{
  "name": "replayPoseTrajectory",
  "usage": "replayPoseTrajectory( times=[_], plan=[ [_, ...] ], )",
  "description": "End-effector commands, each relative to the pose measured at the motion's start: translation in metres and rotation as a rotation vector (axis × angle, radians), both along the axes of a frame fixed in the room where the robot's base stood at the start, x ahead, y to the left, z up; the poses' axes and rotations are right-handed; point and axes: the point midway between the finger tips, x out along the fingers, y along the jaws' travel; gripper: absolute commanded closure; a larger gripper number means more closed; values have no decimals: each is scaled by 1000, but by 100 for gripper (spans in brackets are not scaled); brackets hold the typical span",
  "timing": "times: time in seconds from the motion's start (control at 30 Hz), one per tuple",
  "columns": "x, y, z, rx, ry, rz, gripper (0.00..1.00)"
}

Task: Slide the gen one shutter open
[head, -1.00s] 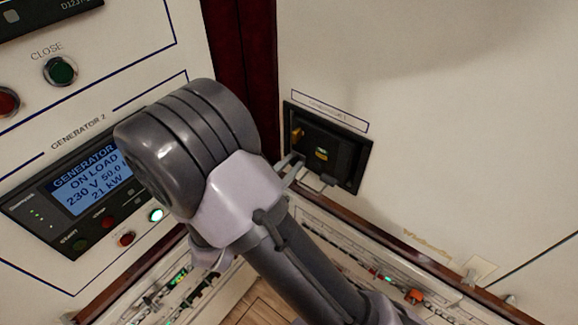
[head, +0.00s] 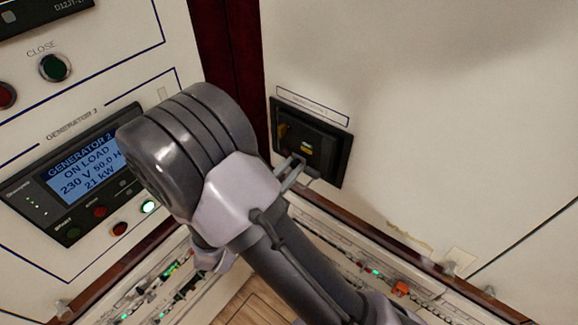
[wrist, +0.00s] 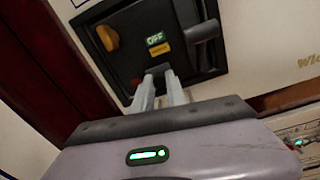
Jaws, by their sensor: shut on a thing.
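The generator 1 unit (head: 335,145) is a black recessed box on the cream wall at the right, under a blue-outlined label. In the wrist view it shows an orange knob (wrist: 107,38), a green OFF label (wrist: 155,39) above a yellow label (wrist: 159,49), and a grey handle (wrist: 200,30) at the right. My gripper (wrist: 158,74) is at the lower part of this unit, its fingers closed on a small dark tab, which I take as the shutter's. The fingertips hide most of the tab. In the head view my wrist covers part of the gripper (head: 294,172).
A dark red post (head: 228,60) stands between the panels. Breaker rows (head: 350,255) run below. The wall right of the unit is clear.

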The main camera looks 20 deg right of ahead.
Motion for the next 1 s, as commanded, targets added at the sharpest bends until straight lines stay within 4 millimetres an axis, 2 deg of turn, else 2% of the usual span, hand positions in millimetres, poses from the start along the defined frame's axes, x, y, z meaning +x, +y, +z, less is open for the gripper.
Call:
replayPoseTrajectory(
  times=[0.27, 0.3, 0.4, 0.77, 0.87, 1.0],
  plan=[
    [-1, -1, -1, -1, 1, -5, 100],
    [-1, -1, -1, -1, 1, -5, 81],
    [-1, -1, 0, -1, 1, -5, 61],
    [-2, 3, 1, 0, -1, 0, 60],
    [-10, 15, 2, 1, -2, 4, 60],
    [-34, 48, 3, 0, -1, 7, 60]
  ],
)
